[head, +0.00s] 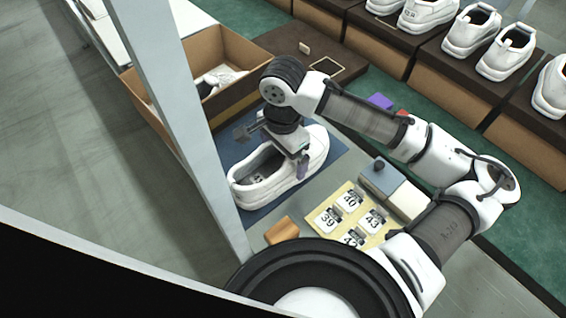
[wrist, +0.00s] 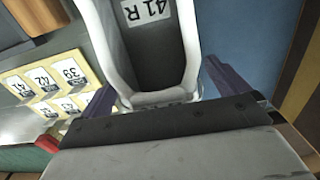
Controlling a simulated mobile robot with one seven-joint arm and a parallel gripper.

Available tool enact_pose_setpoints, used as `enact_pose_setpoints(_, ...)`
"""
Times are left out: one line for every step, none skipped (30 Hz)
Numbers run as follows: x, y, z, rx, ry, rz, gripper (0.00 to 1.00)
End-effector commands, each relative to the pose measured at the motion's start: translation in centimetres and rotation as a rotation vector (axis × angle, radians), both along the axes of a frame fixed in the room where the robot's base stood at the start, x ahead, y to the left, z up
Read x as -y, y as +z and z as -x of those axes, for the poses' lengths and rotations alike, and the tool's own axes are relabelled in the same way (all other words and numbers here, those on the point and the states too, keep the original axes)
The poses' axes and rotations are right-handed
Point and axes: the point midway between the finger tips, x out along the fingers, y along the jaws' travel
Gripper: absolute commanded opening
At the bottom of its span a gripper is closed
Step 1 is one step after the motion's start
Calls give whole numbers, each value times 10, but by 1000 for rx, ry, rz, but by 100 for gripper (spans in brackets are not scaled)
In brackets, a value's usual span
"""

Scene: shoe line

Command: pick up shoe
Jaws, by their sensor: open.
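A white shoe (head: 283,182) lies on a blue mat (head: 233,147) in the head view. My gripper (head: 275,152) is just above the shoe, over its opening, with my wrist hiding part of it. The gripper is open; I cannot tell whether either finger touches the shoe.
An open cardboard box (head: 200,50) with white contents stands behind left. A yellow board with numbered tags (head: 327,238), a wooden block (head: 282,231) and a blue-and-cream block (head: 395,188) are in front and right. More white shoes (head: 505,52) line a shelf. A grey post (head: 180,110) stands left.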

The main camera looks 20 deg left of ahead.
Motion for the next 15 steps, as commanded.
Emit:
enact_pose_setpoints(0, -5, 0, 0, -1, 0, 100)
enact_pose_setpoints(0, -7, 0, 0, -1, 0, 100)
enact_pose_setpoints(0, -8, 0, 1, -1, 1, 100)
enact_pose_setpoints(0, -9, 0, 1, -1, 1, 100)
enact_pose_setpoints(0, -9, 0, 1, -1, 0, 100)
enact_pose_setpoints(0, -9, 0, 1, 0, 0, 100)
enact_pose_setpoints(0, -9, 0, 1, 0, 0, 100)
enact_pose_setpoints(0, -9, 0, 1, 0, 0, 100)
enact_pose_setpoints(0, -9, 0, 1, 0, 0, 100)
enact_pose_setpoints(0, -9, 0, 1, 0, 0, 99)
enact_pose_setpoints(0, -9, 0, 1, 0, 0, 95)
enact_pose_setpoints(0, -9, 0, 1, 0, 0, 90)
enact_pose_setpoints(0, -9, 0, 1, 0, 0, 86)
enact_pose_setpoints(0, -9, 0, 1, 0, 0, 82)
enact_pose_setpoints(0, -9, 0, 1, 0, 0, 76)
